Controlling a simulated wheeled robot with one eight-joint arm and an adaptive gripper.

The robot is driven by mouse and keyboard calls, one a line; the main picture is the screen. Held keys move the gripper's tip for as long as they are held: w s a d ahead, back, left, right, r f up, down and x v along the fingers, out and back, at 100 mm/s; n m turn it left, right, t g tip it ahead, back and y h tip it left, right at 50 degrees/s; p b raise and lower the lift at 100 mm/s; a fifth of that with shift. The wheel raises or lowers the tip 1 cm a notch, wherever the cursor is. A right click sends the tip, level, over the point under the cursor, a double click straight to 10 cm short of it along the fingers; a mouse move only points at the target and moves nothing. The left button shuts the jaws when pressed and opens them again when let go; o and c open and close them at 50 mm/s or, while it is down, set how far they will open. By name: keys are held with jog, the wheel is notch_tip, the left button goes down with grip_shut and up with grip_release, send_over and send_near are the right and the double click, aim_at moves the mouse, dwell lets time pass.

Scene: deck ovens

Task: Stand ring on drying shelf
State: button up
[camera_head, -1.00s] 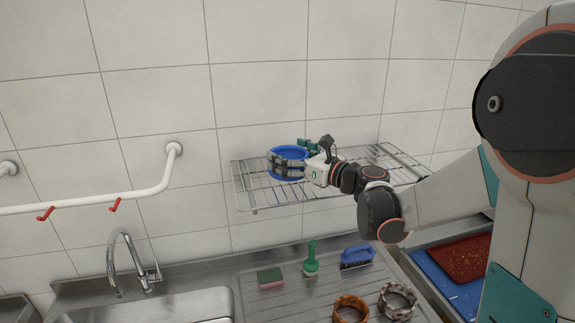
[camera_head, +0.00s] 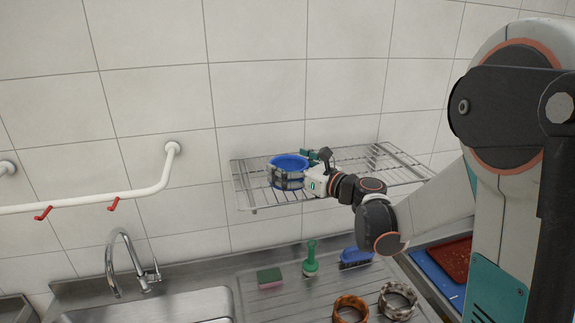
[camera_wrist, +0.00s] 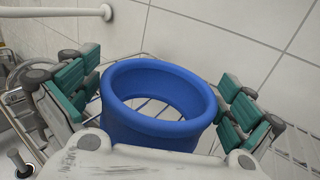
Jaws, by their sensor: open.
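A blue ring (camera_head: 287,165) is on the wire drying shelf (camera_head: 239,190) on the tiled wall, toward the shelf's left end. In the wrist view the blue ring (camera_wrist: 158,80) shows its open top and inner wall, with shelf wires visible through it. My gripper (camera_head: 298,168) is at the ring from the right. Its green-padded fingers (camera_wrist: 160,95) are spread open on either side of the ring, with gaps between pads and ring. The ring's lower part is partly hidden by my gripper.
An orange ring (camera_head: 350,309) and a grey mottled ring (camera_head: 397,300) stand on the drainboard below. A white rail (camera_head: 90,203) is at left. The shelf's right part is clear.

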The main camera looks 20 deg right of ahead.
jog(key=shift+r, duration=0.1)
jog(key=shift+s+d+r, duration=0.1)
jog(key=shift+s, duration=0.05)
jog(key=v, duration=1.1)
jog(key=shift+s+b, duration=0.35)
jog(key=shift+b, duration=0.1)
jog(key=shift+d, duration=0.1)
dwell(0.6)
